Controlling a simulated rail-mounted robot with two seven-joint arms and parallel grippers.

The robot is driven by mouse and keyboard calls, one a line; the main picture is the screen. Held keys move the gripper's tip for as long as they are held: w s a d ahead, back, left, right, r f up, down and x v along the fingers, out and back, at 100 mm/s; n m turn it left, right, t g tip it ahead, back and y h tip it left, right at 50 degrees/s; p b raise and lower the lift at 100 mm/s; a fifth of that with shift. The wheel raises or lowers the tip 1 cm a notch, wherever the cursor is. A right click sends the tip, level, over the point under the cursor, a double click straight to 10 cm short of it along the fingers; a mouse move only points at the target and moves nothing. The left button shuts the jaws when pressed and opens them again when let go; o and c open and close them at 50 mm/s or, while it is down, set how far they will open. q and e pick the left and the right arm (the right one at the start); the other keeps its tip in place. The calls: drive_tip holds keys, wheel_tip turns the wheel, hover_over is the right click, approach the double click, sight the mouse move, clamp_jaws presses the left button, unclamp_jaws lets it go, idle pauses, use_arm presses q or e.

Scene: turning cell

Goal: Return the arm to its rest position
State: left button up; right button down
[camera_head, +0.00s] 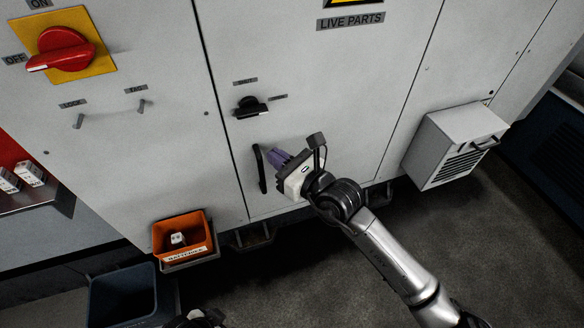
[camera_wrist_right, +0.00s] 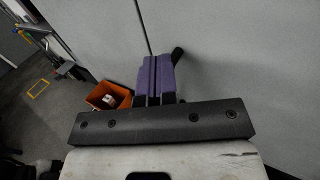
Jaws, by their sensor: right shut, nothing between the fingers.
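My right gripper (camera_head: 274,156) has purple fingers and a white body. It is in front of the grey cabinet door (camera_head: 310,100), just right of the black vertical handle (camera_head: 261,170). In the right wrist view its purple fingers (camera_wrist_right: 156,72) are pressed together with nothing between them. A black piece (camera_wrist_right: 177,54), likely the handle, shows just behind the fingertips; I cannot tell whether they touch it. My right arm reaches in from the lower right. My left gripper's fingers do not show.
A black rotary latch (camera_head: 251,107) is above the handle. An orange bin (camera_head: 183,236) with a white item hangs lower left, above a dark bin (camera_head: 122,297). A vented grey box (camera_head: 452,147) juts out at right. A red switch (camera_head: 63,50) is upper left. Open floor lies below right.

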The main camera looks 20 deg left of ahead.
drive_tip(key=s+d+p, duration=0.1)
drive_tip(key=s+d, duration=0.3)
drive_tip(key=s, duration=0.1)
drive_tip(key=shift+d, duration=0.2)
